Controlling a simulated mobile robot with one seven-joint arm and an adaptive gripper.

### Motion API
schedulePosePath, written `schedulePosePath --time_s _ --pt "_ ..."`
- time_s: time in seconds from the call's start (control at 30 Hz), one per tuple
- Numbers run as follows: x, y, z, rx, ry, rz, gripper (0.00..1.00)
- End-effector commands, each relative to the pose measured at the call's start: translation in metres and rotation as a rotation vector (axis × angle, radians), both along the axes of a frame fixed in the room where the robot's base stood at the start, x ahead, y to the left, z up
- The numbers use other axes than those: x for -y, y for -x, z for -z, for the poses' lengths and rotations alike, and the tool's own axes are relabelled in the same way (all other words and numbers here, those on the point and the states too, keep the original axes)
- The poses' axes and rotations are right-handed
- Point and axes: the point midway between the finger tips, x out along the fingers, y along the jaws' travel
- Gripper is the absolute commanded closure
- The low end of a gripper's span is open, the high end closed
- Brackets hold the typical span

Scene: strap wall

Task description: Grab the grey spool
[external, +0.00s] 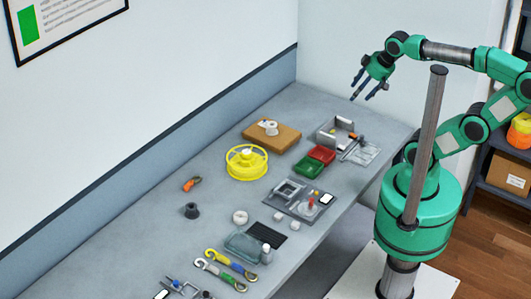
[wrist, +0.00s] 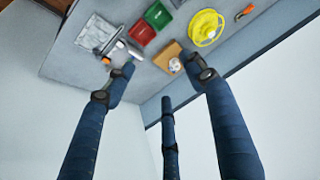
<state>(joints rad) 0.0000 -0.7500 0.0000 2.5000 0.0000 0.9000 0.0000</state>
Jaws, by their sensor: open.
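A dark grey spool (external: 192,211) stands on the grey table, toward the wall side and left of the white ring-shaped roll. It does not show in the wrist view. My gripper (external: 368,90) is open and empty, high above the far right end of the table and well away from the spool. Its dark blue fingers spread wide in the wrist view, where the gripper (wrist: 163,88) has nothing between its fingertips.
A yellow reel (external: 247,162), an orange item (external: 192,184) and a white roll (external: 240,217) lie around the spool. A brown box (external: 285,141), red bin (external: 321,154) and green bin (external: 307,167) stand farther back. The wall (external: 150,156) borders the table.

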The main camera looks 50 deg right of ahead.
Motion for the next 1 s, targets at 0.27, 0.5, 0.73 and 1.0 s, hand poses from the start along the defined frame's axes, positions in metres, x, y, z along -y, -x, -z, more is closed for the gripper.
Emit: schedulePosePath --time_s 0.27,0.5,0.73,1.0 --pt "0.0 0.0 0.0 0.0 0.0 0.0 0.45" --pt "0.0 0.0 0.0 0.0 0.0 0.0 0.42" --pt "0.0 -0.001 -0.001 -0.001 0.0 -0.001 0.42" --pt "-0.007 -0.02 -0.012 -0.018 -0.005 -0.014 0.42"
